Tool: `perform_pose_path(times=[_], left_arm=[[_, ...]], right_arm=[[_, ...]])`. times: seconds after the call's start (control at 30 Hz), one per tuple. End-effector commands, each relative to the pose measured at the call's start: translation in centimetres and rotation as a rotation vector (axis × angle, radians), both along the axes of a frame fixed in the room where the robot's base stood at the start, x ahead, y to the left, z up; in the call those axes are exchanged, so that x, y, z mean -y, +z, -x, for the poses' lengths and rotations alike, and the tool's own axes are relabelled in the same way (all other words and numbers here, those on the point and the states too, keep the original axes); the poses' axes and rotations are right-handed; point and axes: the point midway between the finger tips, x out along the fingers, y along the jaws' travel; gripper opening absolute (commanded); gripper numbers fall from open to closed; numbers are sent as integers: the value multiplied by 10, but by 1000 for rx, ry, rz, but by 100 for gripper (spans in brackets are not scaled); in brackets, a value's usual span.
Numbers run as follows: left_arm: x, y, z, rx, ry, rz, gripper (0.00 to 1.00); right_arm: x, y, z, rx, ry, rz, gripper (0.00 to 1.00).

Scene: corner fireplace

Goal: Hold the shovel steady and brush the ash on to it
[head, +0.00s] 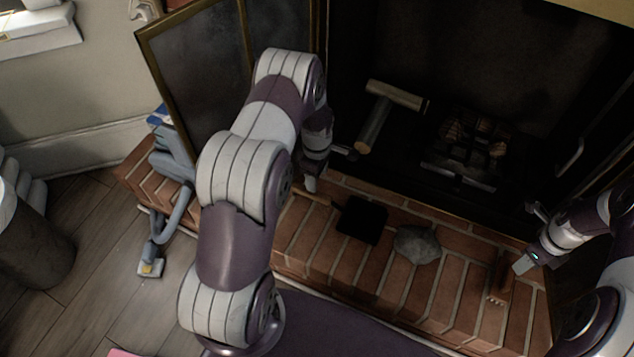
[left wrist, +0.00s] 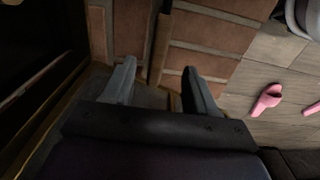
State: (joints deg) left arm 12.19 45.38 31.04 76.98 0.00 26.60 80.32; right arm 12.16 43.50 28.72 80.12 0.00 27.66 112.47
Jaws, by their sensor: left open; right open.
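The shovel has a black pan (head: 362,220) lying on the brick hearth, with a wooden handle (head: 314,196) reaching left toward my left gripper. A grey heap of ash (head: 417,244) lies on the bricks just right of the pan. My left gripper (head: 326,170) is open above the handle's end. In the left wrist view its spread fingers (left wrist: 160,68) have the brown handle (left wrist: 161,40) in line between them, not gripped. The brush (head: 498,285) is reddish brown and stands on the hearth at the right. My right gripper (head: 530,240) is open and empty, just above and right of the brush.
A grate with logs (head: 465,150) sits in the dark firebox behind, beside a loose log (head: 374,124). A framed screen (head: 195,75) and a blue-grey object (head: 170,160) stand at the left. Pink slippers (left wrist: 268,100) lie on the floor. The hearth bricks between ash and brush are clear.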

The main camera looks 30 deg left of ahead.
Motion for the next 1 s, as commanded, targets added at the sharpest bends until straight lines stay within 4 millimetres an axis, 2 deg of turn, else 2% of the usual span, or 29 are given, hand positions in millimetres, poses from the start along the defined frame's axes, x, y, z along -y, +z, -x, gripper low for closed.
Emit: perform_pose_path(times=[0.2,0.4,0.6,0.83,0.87,1.0], left_arm=[[0,-54,1,-3,-3,1,57],[0,-94,1,-2,-4,0,57],[0,-110,0,-1,-4,0,57],[0,-111,0,0,-5,0,57],[0,-111,0,0,-5,0,51],[0,-110,0,0,-5,0,5]], right_arm=[[0,0,0,0,0,0,43],[0,0,0,0,0,0,43],[0,0,0,0,0,0,43],[0,0,0,0,0,0,43],[0,0,0,0,0,0,43],[0,0,0,0,0,0,43]])
